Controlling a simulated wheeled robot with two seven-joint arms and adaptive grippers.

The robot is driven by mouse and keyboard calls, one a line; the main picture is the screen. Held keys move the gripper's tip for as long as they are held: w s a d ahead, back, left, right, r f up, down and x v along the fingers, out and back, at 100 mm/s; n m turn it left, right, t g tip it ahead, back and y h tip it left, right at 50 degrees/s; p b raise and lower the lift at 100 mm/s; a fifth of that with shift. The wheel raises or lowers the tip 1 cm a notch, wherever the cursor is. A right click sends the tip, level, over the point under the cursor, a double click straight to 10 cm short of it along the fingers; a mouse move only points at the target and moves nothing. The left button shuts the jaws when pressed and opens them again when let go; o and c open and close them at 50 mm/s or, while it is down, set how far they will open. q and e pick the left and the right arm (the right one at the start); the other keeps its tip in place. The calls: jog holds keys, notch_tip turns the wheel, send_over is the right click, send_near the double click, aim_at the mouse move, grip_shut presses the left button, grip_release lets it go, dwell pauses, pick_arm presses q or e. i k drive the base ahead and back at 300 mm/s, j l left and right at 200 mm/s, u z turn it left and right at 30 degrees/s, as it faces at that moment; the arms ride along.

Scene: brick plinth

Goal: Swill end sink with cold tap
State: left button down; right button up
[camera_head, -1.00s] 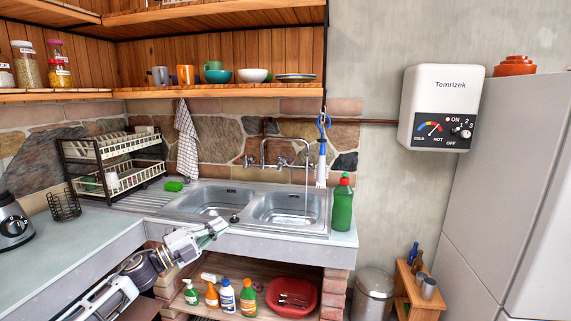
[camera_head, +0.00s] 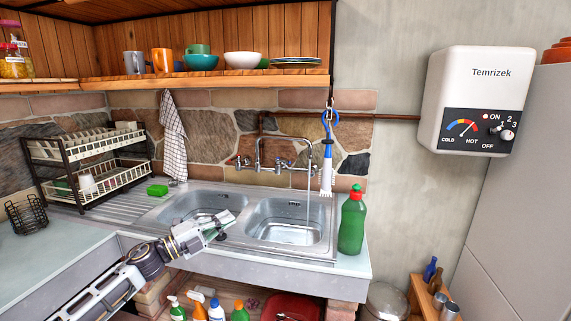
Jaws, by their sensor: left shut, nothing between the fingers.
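A double steel sink stands under the stone wall, with a left basin (camera_head: 180,208) and a right basin (camera_head: 265,222). The wall tap (camera_head: 257,155) has handles on both sides, and its long spout reaches over the right basin. A thin stream of water (camera_head: 309,195) runs from the spout into the right basin, where some water shows on the bottom. My left gripper (camera_head: 227,221) is shut and empty, in front of the divider between the basins, partly hiding the left basin. My right gripper is not in view.
A green bottle with a red cap (camera_head: 352,220) stands right of the sink. A blue-handled brush (camera_head: 327,155) hangs above the right basin. A green sponge (camera_head: 157,190) and a dish rack (camera_head: 85,160) are at left. A water heater (camera_head: 480,95) is on the wall.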

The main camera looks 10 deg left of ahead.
aim_at(277, 159)
jog(key=i, duration=1.05)
